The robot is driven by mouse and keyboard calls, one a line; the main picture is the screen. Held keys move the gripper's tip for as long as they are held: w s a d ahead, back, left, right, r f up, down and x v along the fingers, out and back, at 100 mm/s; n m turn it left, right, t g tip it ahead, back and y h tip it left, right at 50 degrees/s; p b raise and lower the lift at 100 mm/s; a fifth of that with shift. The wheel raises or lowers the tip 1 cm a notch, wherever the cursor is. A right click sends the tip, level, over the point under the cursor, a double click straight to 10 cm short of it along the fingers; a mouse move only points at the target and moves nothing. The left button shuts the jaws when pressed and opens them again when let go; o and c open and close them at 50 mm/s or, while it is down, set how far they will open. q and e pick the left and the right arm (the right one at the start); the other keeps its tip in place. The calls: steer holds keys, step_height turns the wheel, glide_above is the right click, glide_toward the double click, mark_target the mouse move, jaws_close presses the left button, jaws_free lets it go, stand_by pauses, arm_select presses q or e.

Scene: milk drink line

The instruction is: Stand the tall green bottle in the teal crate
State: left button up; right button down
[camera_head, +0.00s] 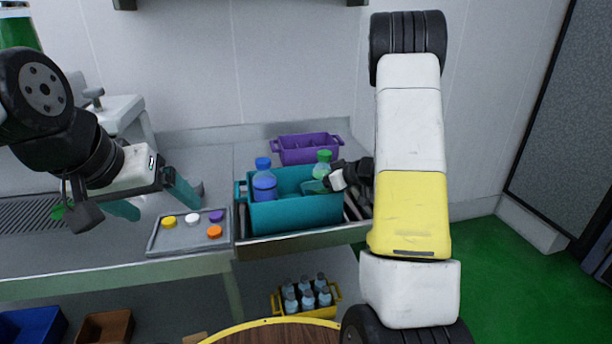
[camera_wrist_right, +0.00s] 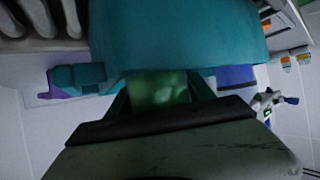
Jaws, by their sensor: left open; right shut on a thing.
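The green-capped bottle (camera_head: 323,157) is upright at the right end of the teal crate (camera_head: 295,217). Its lower part is hidden, so I cannot tell whether it rests on the crate floor. My right gripper (camera_head: 325,181) reaches in from the right and is shut on the bottle. In the right wrist view, the bottle's green side (camera_wrist_right: 158,90) shows between the fingers, close to the teal crate wall (camera_wrist_right: 180,40). My left gripper (camera_head: 155,198) is open and empty, over the counter left of the crate.
A blue bottle (camera_head: 264,183) stands in the crate's left end. A grey tray (camera_head: 158,247) with several coloured caps lies left of the crate. A purple crate (camera_head: 306,150) is behind. A yellow crate (camera_head: 327,312) of several bottles sits below. A green-filled container (camera_head: 17,30) shows at upper left.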

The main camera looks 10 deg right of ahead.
steer(key=shift+f, duration=0.1)
steer(key=shift+c, duration=1.9)
jaws_free()
